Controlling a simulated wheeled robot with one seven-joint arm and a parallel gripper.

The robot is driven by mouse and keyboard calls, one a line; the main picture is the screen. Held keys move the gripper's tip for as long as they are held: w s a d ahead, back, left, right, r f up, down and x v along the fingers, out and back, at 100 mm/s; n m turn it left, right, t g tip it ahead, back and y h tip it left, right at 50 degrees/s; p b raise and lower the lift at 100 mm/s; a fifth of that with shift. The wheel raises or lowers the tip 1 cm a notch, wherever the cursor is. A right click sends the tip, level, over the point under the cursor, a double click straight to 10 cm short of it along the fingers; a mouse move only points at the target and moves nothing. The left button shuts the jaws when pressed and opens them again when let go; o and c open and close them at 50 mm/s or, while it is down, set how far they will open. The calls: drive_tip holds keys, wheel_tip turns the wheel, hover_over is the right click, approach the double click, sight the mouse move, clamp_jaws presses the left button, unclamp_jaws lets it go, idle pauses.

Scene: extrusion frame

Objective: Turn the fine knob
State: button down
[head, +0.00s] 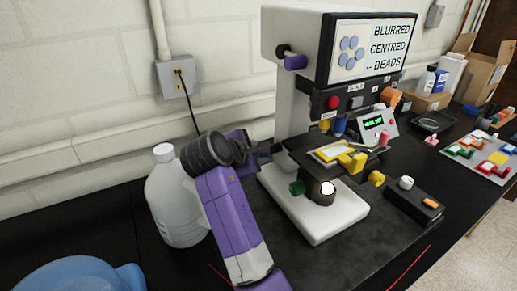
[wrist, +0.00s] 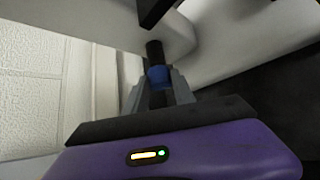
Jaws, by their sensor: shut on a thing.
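A white microscope (head: 290,120) stands on the black bench, with a screen on top that reads "BLURRED CENTRED -- BEADS". My gripper (head: 272,152) reaches to its left side, below the head and beside the stage. In the wrist view, my gripper (wrist: 158,90) is shut on a blue knob (wrist: 158,74) that sits on a dark shaft out of the white body. The fingers lie on either side of the knob. In the head view my gripper and arm hide this knob. No label on it can be read.
A green knob (head: 297,188) sits low on the near side, and a purple knob (head: 296,62) high on the left. A white bottle (head: 172,200) stands close behind my arm. A blue basin (head: 75,277) is front left. A black control box (head: 414,204) lies to the right.

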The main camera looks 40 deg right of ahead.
drive_tip(key=shift+s+f+m+t+h, duration=0.15)
drive_tip(key=shift+m+t+h, duration=0.45)
drive_tip(key=shift+t, duration=0.3)
drive_tip(key=c, duration=1.1)
unclamp_jaws()
drive_tip(key=shift+o, duration=0.2)
drive_tip(key=shift+a, duration=0.15)
drive_tip(key=b+v, duration=0.1)
drive_tip(key=v, duration=0.6)
drive_tip(key=shift+a+r, duration=0.25)
drive_tip(key=shift+s, duration=0.15)
